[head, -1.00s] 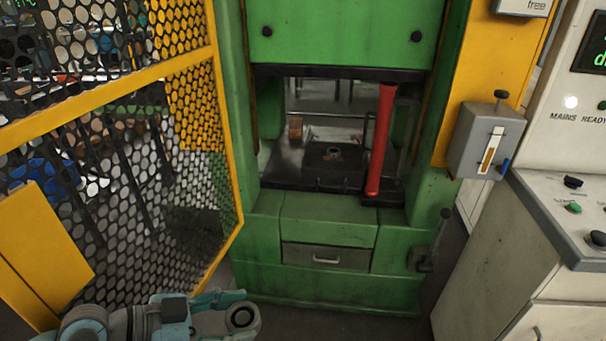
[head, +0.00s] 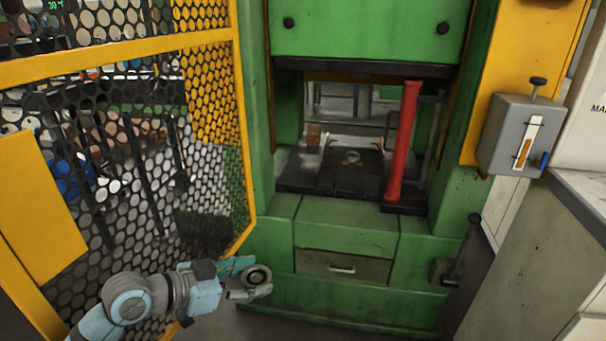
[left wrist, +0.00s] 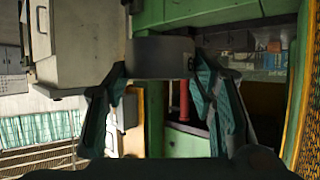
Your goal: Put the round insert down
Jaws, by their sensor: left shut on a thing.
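The round insert (head: 257,275) is a dark grey ring with a hole in its middle. My left gripper (head: 250,278) is shut on it and holds it in the air in front of the green press, left of the drawer. In the left wrist view the insert (left wrist: 160,57) sits between the two fingertips (left wrist: 158,72), its side facing the camera. My right gripper does not show in either view.
The green press (head: 345,226) has a dark bed (head: 310,182) with a plate and a small round piece. A red post (head: 403,140) stands at the bed's right. A yellow mesh guard (head: 215,130) stands at left. A grey lever box (head: 515,135) is at right.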

